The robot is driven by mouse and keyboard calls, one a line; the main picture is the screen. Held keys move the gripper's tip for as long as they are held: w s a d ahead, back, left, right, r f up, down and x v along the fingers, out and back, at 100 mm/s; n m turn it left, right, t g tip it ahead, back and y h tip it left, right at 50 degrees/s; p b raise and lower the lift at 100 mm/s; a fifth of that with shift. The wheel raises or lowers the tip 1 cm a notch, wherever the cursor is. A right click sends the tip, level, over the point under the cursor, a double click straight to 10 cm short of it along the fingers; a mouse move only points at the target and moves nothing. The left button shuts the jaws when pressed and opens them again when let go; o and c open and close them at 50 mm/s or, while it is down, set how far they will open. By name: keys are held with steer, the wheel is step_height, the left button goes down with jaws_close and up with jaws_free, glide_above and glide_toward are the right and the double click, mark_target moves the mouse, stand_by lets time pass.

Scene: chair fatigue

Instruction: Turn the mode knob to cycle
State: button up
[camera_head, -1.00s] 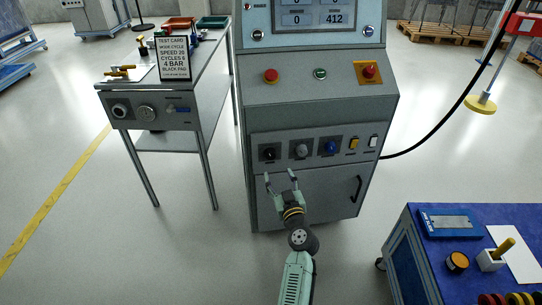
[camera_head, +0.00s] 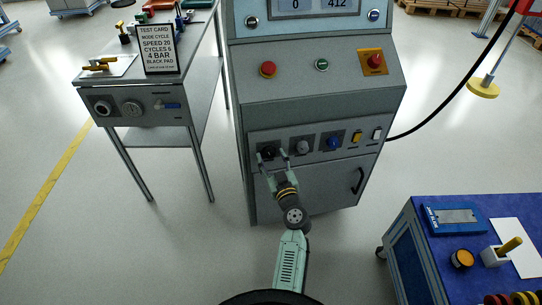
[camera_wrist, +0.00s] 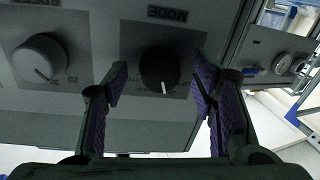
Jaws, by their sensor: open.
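The black mode knob (camera_wrist: 160,68) sits on a grey plate marked MODE on the machine's lower panel. Its white pointer line shows at the knob's lower edge in the wrist view, where the lettering is upside down. In the head view the mode knob (camera_head: 268,152) is the leftmost knob. My gripper (camera_head: 272,160) is open in front of it. In the wrist view the two purple-padded fingers of my gripper (camera_wrist: 160,88) stand on either side of the knob, apart from it. I cannot tell how far the tips are from the panel.
A grey speed knob (camera_wrist: 40,58) is beside the mode knob. A blue knob (camera_head: 333,141) and two switches are further right. A test card (camera_head: 158,48) on the side table (camera_head: 140,104) reads mode cycle. A blue-topped cart (camera_head: 440,265) stands at right.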

steer(key=shift+c, duration=0.2)
steer(key=c, duration=1.1)
